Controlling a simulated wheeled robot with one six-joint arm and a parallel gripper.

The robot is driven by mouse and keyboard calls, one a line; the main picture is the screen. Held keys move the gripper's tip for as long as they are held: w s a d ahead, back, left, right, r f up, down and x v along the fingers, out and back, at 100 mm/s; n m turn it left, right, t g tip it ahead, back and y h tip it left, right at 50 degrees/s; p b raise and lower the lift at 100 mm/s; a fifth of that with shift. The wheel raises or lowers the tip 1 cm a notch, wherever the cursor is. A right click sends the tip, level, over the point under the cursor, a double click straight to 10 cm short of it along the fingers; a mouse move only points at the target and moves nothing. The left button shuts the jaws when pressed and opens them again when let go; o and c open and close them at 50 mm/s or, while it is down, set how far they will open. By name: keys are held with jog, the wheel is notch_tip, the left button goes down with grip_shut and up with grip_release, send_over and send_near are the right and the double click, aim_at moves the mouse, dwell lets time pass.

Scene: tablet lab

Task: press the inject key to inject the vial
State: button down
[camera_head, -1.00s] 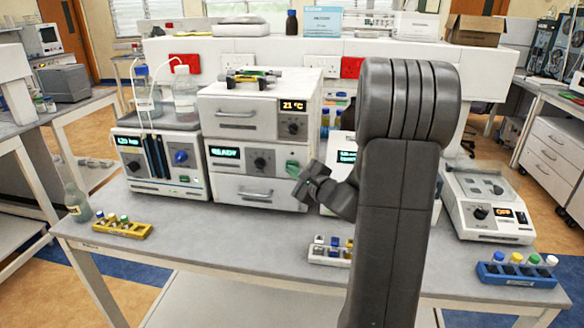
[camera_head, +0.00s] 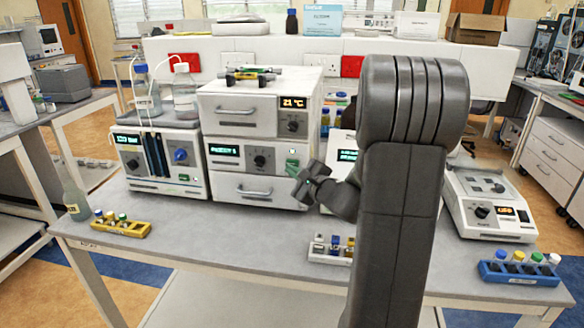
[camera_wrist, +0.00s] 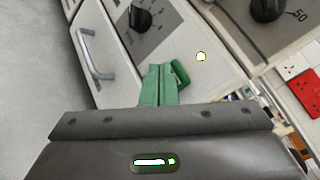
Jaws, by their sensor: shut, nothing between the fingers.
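The two-part white instrument (camera_head: 230,115) stands at the middle of the bench. Its lower part has a lit green display (camera_head: 224,150), a dark knob and a drawer-like handle. A green key (camera_head: 292,164) is at the right of that front panel; it also shows in the wrist view (camera_wrist: 181,73), just right of the fingertips. My gripper (camera_wrist: 159,70) is shut and empty, its green fingers together and close to the panel. I cannot tell whether the fingertips touch the key. A small yellow-white light (camera_wrist: 201,57) glows on the panel in the wrist view.
A pump unit with bottles (camera_head: 160,160) stands left of the instrument. A yellow vial rack (camera_head: 121,228), a white vial rack (camera_head: 329,256) and a blue vial rack (camera_head: 519,273) sit along the front edge. A balance-like device (camera_head: 490,200) is at right. My arm hides part of the bench.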

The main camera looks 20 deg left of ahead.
jog(key=shift+s, duration=0.1)
jog(key=s+b, duration=0.1)
jog(key=s, duration=0.1)
jog(key=s+d+b, duration=0.1)
jog(key=s, duration=0.1)
jog(key=shift+s, duration=0.35)
dwell(0.7)
jog(key=s, duration=0.2)
jog(key=s+d+p, duration=0.1)
jog(key=shift+s, duration=0.4)
dwell(0.6)
dwell(0.3)
